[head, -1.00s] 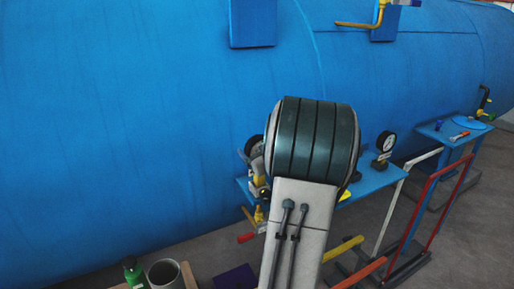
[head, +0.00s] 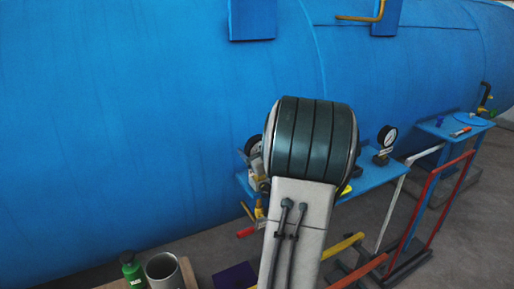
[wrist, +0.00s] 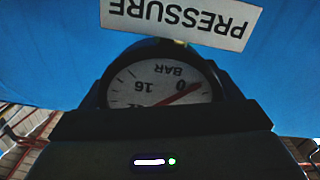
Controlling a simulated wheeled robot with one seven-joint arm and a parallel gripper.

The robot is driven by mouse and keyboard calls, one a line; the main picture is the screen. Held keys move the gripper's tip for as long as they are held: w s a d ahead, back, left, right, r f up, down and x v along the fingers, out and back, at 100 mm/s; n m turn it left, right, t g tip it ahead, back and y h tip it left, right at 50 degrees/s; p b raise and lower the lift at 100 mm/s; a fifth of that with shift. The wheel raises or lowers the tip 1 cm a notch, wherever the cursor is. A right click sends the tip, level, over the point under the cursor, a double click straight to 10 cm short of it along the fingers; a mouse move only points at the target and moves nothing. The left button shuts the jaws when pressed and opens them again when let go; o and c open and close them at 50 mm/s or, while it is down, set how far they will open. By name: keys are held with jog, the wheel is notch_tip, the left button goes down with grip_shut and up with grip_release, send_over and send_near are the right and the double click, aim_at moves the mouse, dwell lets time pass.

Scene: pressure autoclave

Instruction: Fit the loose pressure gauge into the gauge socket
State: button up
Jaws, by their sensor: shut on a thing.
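A round black-rimmed pressure gauge (wrist: 160,85) fills the middle of the wrist view. Its white dial is upside down, with a red needle near 0. My gripper (wrist: 160,122) is shut on this gauge, and its dark body hides the lower dial. A white PRESSURE label (wrist: 182,20) shows beyond the gauge on the blue surface, also upside down. In the head view my arm hides the gripper. A gauge (head: 253,145) is partly visible just left of the arm; I cannot tell if it is the held one. The gauge socket cannot be made out.
Another gauge (head: 387,137) stands upright on the blue shelf (head: 370,178) right of my arm. The big blue vessel (head: 130,110) fills the background. Red rails (head: 407,235) stand at right. A green bottle (head: 132,268) and grey cup (head: 164,271) are at lower left.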

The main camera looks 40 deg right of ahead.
jog(key=shift+f+b, duration=0.3)
jog(key=shift+f, duration=0.05)
jog(key=o, duration=1.2)
jog(key=b+v, duration=0.2)
jog(key=v, duration=1.2)
jog(key=shift+r, duration=0.15)
jog(key=shift+w, duration=0.15)
